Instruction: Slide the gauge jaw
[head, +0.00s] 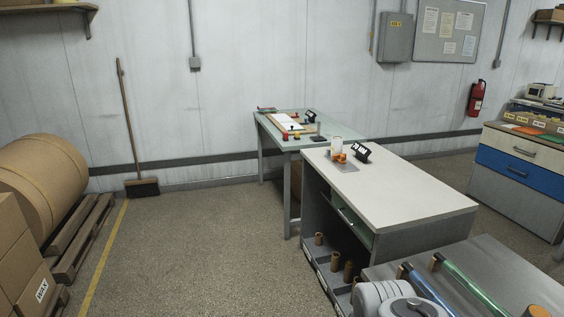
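I cannot make out a gauge jaw for certain at this size. On the white-topped bench (410,200), a small orange item (340,157) sits on a grey plate (347,167), beside a pale upright cylinder (336,145). A black label stand (361,152) is just right of them. On the farther, greenish table (345,128), a white sheet or board (286,122) lies with small red and yellow items around it, and another black stand (309,116) is at its right. My gripper is not in view.
Cardboard tubes (349,271) stand on the shelf under the white bench. A grey table (490,265) with blue and green rolls is at the lower right. A large brown roll (45,180) and cartons (20,250) are at left. The floor (200,250) between is clear.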

